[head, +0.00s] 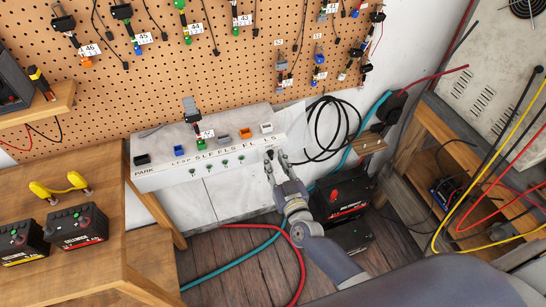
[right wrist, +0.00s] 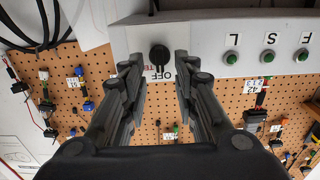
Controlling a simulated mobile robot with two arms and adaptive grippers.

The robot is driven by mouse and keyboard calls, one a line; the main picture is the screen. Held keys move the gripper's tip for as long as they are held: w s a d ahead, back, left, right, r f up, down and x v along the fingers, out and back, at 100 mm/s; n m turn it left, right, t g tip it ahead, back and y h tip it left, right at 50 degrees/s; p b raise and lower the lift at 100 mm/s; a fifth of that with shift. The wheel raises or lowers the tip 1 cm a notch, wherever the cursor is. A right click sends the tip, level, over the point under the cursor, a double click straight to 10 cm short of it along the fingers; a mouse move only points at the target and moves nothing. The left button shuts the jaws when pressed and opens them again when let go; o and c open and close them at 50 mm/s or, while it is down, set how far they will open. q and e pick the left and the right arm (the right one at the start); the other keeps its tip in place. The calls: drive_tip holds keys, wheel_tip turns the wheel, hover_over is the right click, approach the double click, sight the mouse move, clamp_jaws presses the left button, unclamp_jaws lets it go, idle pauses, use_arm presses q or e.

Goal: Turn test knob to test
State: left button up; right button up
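The test knob (right wrist: 160,55) is a small black round knob on the white front of the test bench, with "OFF" lettering beside it and partly hidden red lettering near it. In the right wrist view it lies between the tips of my open right gripper (right wrist: 159,62), with a gap on both sides. In the head view my right gripper (head: 277,160) reaches the right end of the bench front, and the knob there is small and largely screened by the fingers. My left gripper is not in view.
Green buttons (right wrist: 232,58) marked with letters line the bench (head: 166,175) front beside the knob. Colored connectors (head: 246,133) sit on its top. A pegboard (head: 150,60) with hanging leads stands behind. Black cables (head: 330,125) hang to the right, above a black battery (head: 342,193).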

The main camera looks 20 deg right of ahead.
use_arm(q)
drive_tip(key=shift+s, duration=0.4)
use_arm(e)
drive_tip(key=shift+w, duration=1.05)
clamp_jaws()
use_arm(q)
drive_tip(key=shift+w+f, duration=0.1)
use_arm(e)
drive_tip(key=shift+f+m, duration=0.1)
drive_tip(key=shift+m, duration=0.3)
drive_tip(key=m, duration=0.2)
drive_tip(key=m+b, duration=0.1)
drive_tip(key=m, duration=0.1)
drive_tip(key=shift+d+f+m+b, duration=0.1)
drive_tip(key=shift+d+m+b, duration=0.1)
drive_tip(key=shift+m+b, duration=0.15)
use_arm(q)
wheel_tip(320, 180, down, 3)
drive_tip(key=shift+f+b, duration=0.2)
drive_tip(key=shift+b, duration=0.75)
use_arm(e)
drive_tip(key=m, duration=0.6)
drive_tip(key=shift+d+f, duration=0.15)
drive_tip(key=shift+d, duration=0.05)
drive_tip(key=shift+m, duration=0.35)
